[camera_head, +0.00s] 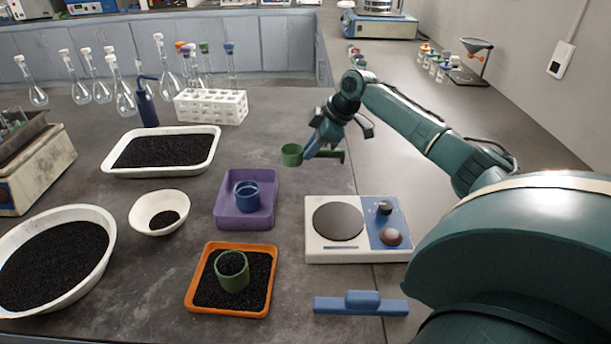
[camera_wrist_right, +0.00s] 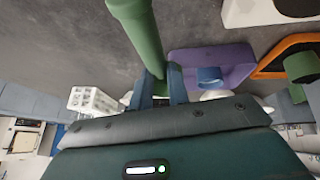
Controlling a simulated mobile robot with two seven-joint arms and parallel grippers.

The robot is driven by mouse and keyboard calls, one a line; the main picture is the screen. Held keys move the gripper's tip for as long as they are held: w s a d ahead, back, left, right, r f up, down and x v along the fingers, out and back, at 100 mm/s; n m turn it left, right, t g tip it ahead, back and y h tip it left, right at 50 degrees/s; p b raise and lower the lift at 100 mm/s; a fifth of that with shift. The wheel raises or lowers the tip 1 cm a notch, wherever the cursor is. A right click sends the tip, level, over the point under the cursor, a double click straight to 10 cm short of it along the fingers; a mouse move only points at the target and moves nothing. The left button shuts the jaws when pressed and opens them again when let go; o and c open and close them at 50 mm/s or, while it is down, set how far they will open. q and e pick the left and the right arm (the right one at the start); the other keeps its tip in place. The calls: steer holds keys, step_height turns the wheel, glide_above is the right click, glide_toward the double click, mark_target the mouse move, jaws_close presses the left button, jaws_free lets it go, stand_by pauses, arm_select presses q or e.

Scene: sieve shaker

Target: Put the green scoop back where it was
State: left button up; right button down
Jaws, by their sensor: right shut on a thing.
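The green scoop (camera_head: 291,154) is held in the air above the grey bench in the head view, its cup to the left and its handle to the right. My right gripper (camera_head: 311,151) is shut on it. In the right wrist view the scoop's green handle (camera_wrist_right: 141,38) runs up from between the fingertips of the right gripper (camera_wrist_right: 161,75); most of the cup is hidden there. Whether the cup holds anything is unclear. My left gripper is not in view.
A purple tray (camera_head: 262,214) holds a blue cup (camera_head: 246,196). An orange tray (camera_head: 190,300) holds black grains and a green cup (camera_head: 231,281). A white hotplate-like device (camera_head: 318,256) and a blue handled bar (camera_head: 335,305) are nearby. A white tube rack (camera_head: 212,108) stands farther back.

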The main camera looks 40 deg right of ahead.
mark_target(325, 154)
step_height(325, 154, down, 7)
steer(key=shift+f, duration=0.15)
steer(key=c, duration=1.3)
jaws_free()
steer(key=shift+d, duration=0.1)
steer(key=v, duration=1.2)
